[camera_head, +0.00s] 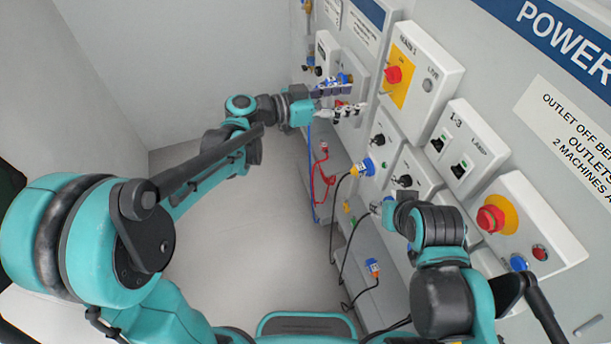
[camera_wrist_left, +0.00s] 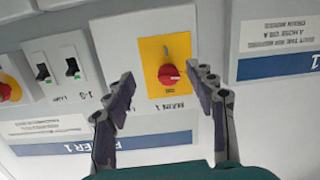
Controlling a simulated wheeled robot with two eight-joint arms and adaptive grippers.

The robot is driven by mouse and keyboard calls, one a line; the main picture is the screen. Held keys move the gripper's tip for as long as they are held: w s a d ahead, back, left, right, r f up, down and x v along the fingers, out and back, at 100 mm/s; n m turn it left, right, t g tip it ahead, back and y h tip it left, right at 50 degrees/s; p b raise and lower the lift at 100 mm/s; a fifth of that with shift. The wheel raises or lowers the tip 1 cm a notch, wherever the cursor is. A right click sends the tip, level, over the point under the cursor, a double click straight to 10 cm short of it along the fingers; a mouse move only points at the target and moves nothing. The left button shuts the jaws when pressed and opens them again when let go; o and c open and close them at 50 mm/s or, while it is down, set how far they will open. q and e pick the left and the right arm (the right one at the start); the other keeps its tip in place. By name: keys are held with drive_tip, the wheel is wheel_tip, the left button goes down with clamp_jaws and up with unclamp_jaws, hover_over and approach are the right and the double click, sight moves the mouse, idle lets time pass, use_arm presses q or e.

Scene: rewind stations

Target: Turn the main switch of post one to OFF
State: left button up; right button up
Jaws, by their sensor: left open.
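In the head view the same kind of red knob (camera_head: 394,75) stands on the white box, whose label is hard to read. My left gripper (camera_head: 358,98) is open and empty, to the left of the knob and apart from it. In the left wrist view its fingers (camera_wrist_left: 165,88) stand either side of the plate's lower part. The knob's pointer position is unclear. My right arm's fingers are hidden.
To the right of the main switch box are a breaker box (camera_head: 458,155) and a red emergency button (camera_head: 490,219) on yellow. Plugs, sockets and hanging cables (camera_head: 325,180) lie lower on the panel. The floor (camera_head: 235,240) is clear.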

use_arm(q)
drive_tip(key=s+a+f+n+y+b, duration=0.3)
drive_tip(key=s+a+f+b, duration=0.1)
drive_tip(key=f, duration=0.4)
drive_tip(key=s+a+f+n+y+b, duration=0.3)
drive_tip(key=s+a+f+y+b, duration=0.1)
drive_tip(key=f, duration=0.4)
drive_tip(key=shift+s+a+f+b, duration=0.15)
drive_tip(key=shift+s+a+b, duration=0.55)
drive_tip(key=shift+s+a, duration=0.1)
drive_tip(key=shift+d, duration=0.1)
drive_tip(key=m+h+p, duration=0.6)
drive_tip(key=h+p, duration=0.3)
drive_tip(key=p, duration=0.4)
approach(387, 75)
drive_tip(key=d, duration=0.2)
drive_tip(key=x, duration=0.8)
drive_tip(key=shift+w+a, duration=0.15)
drive_tip(key=shift+w, duration=0.2)
